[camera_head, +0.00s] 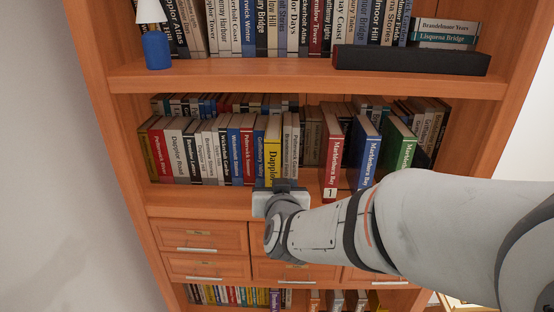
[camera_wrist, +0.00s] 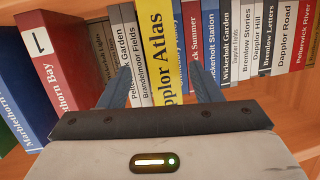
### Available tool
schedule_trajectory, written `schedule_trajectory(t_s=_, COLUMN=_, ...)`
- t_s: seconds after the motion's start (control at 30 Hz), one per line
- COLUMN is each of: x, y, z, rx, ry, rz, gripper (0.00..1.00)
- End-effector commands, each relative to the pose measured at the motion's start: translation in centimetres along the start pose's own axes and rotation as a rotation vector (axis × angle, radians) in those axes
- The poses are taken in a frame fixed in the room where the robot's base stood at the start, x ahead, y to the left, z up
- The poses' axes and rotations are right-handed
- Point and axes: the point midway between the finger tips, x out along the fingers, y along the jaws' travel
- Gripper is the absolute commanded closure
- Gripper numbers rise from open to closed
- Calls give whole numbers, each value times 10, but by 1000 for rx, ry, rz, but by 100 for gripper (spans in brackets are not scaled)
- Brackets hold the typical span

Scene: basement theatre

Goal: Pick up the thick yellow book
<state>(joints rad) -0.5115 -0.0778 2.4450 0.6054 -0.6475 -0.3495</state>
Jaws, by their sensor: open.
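The thick yellow book (camera_head: 272,152) stands upright in the row on the middle shelf, with "Dapplor" readable on its spine. In the wrist view the yellow book (camera_wrist: 162,50) shows the words "pplor Atlas", and its lower part is hidden by my gripper body. My gripper (camera_wrist: 166,80) is open. One finger is on each side of the yellow spine in that view, and I cannot tell whether they touch any book. In the head view my gripper (camera_head: 281,186) is in front of the shelf, just below the yellow book, and its fingers are hard to make out.
Drawers (camera_head: 200,237) are below, and another full shelf (camera_head: 230,76) is above.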

Motion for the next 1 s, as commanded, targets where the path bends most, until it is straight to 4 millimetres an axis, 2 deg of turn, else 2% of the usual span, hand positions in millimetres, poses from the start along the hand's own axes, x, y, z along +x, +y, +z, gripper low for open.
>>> schedule_trajectory(t_s=0.03, x=5, y=-6, z=5, rx=-10, ry=40, rz=19, gripper=42)
schedule_trajectory(t_s=0.2, x=8, y=-12, z=4, rx=-36, ry=164, rz=97, gripper=42)
schedule_trajectory(t_s=0.47, x=12, y=-13, z=0, rx=-54, ry=230, rz=148, gripper=42)
schedule_trajectory(t_s=1.0, x=75, y=2, z=-17, rx=-54, ry=229, rz=148, gripper=42)
